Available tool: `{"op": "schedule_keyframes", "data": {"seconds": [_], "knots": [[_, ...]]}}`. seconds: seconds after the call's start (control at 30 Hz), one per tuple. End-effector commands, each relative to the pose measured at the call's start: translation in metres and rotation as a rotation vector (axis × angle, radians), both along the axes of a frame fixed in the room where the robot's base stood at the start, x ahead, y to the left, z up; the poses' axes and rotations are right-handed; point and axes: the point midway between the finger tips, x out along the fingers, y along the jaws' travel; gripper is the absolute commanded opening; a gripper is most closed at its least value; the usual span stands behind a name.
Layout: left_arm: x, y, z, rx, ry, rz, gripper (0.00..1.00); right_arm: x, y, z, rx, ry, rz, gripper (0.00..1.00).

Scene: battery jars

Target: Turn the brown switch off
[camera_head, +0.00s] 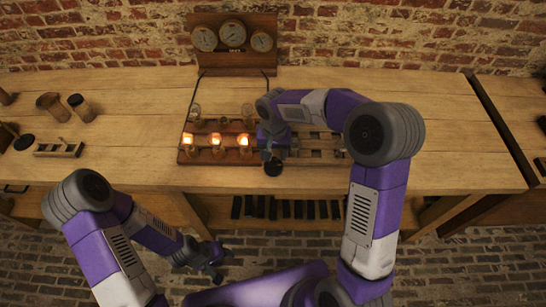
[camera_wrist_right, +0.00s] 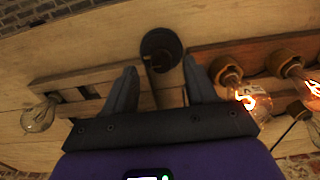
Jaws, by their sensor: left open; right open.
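A wooden board (camera_head: 228,160) on the table carries several glass bulbs. Three bulbs in its front row glow orange, including one at the left (camera_head: 187,140); glowing bulbs also show in the right wrist view (camera_wrist_right: 252,102). A dark round knob (camera_wrist_right: 160,48) on a narrow wooden piece lies just beyond my right fingertips; its colour looks nearly black, and I cannot tell whether it is the brown switch. My right gripper (camera_wrist_right: 160,85) is open, its fingers either side of the wooden piece, contact unclear. In the head view my right gripper (camera_head: 272,160) hides part of the board. My left gripper (camera_head: 212,262) is open below the table edge.
A gauge panel (camera_head: 233,58) with three dials stands at the back. Brown jars (camera_head: 54,106) and a small slotted block (camera_head: 58,149) sit at the left. An unlit bulb (camera_wrist_right: 40,116) is left of my right fingers. The table's right side is clear.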

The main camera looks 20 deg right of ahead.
Motion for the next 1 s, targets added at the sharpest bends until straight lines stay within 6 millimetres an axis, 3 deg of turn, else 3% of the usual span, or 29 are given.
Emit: {"op": "schedule_keyframes", "data": {"seconds": [0.03,0.2,0.57,0.9,1.0], "knots": [[0.0,0.0,-0.004,0.0,0.0,0.0,0.43,-0.001,0.0,-0.011,0.0,0.004,0.0,0.56],[0.0,0.0,-0.008,0.0,-0.001,0.0,0.43,0.0,0.0,-0.029,0.001,0.002,0.001,0.56],[0.001,0.0,-0.008,0.0,-0.001,0.0,0.43,0.0,0.0,-0.033,0.001,0.0,0.0,0.56],[0.001,0.0,-0.008,0.0,-0.001,0.0,0.43,0.0,0.0,-0.033,0.001,0.0,0.0,0.04],[0.001,0.0,-0.008,0.0,-0.001,0.0,0.43,0.0,0.0,-0.033,0.001,0.0,0.001,0.0]]}}
